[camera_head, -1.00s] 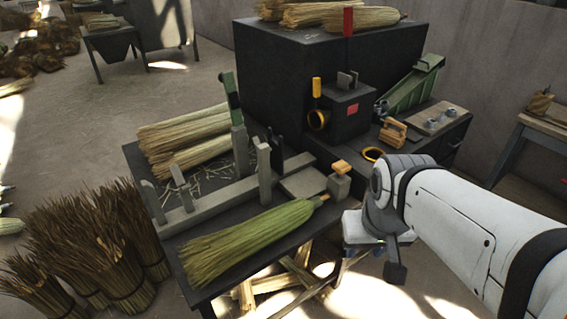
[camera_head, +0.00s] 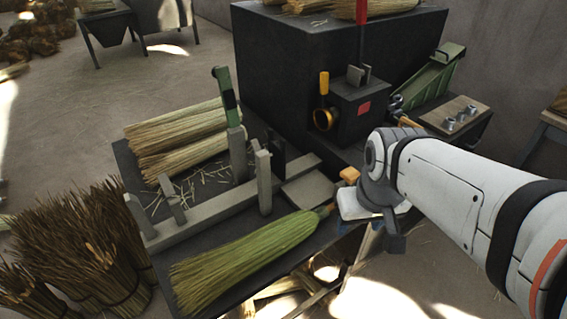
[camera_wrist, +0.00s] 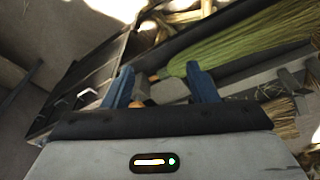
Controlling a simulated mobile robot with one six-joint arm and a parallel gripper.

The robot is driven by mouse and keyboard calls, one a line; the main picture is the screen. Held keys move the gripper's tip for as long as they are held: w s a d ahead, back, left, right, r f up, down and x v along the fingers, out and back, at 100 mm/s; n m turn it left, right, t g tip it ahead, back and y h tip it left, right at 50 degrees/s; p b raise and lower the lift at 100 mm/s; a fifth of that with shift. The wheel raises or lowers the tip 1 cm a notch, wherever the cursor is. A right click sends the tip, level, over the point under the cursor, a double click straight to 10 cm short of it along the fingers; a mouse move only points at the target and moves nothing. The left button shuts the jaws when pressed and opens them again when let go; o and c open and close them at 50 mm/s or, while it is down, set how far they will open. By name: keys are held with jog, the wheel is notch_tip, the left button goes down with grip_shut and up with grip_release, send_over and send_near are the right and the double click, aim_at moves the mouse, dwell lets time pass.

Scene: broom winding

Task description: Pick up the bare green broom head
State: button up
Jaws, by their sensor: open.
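The bare green broom head (camera_head: 245,257) lies along the front of the dark table, its bristles toward the lower left and its narrow neck toward the right. In the wrist view the green broom head (camera_wrist: 240,45) runs from the upper right to its neck near the middle. My gripper (camera_wrist: 163,84) shows two blue fingers spread apart with nothing held. The neck end appears beyond and between the fingertips, and I cannot tell the distance. In the head view my wrist hides most of the gripper, just right of the neck.
A grey rail with upright posts (camera_head: 264,180) and a green-handled lever (camera_head: 226,100) stands behind the broom head. Pale straw bundles (camera_head: 180,135) lie at the table's back left. A dark machine box (camera_head: 350,108) stands behind. Brown bundles (camera_head: 75,240) stand on the floor at left.

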aim_at(284, 234)
jog(key=o, duration=0.6)
jog(key=w+a+f+n+g+b, duration=0.1)
jog(key=w+a+f+n+b, duration=0.4)
jog(key=w+f+n, duration=0.4)
jog(key=shift+w+a+n, duration=0.25)
jog(key=shift+w+n, duration=0.15)
jog(key=shift+n, duration=0.5)
jog(key=o, duration=0.4)
jog(key=w+a+f+n+b, duration=0.1)
jog(key=w+a+f+n, duration=0.1)
jog(key=a+f+n, duration=0.1)
jog(key=w+a+f+n+g+b, duration=0.1)
jog(key=w+a+f+n+b, duration=0.1)
jog(key=f+n, duration=0.3)
jog(key=w+a+f+n+b, duration=0.1)
jog(key=w+a+f+n, duration=0.2)
jog(key=f+n, duration=0.1)
jog(key=shift+w+a+f, duration=0.3)
jog(key=shift+f, duration=0.1)
jog(key=shift+c, duration=0.2)
jog(key=shift+w+a+f+n, duration=0.1)
jog(key=shift+f+n, duration=0.25)
jog(key=shift+n, duration=0.05)
notch_tip(284, 234, down, 7)
jog(key=shift+w+f+b, duration=0.15)
jog(key=shift+b, duration=0.6)
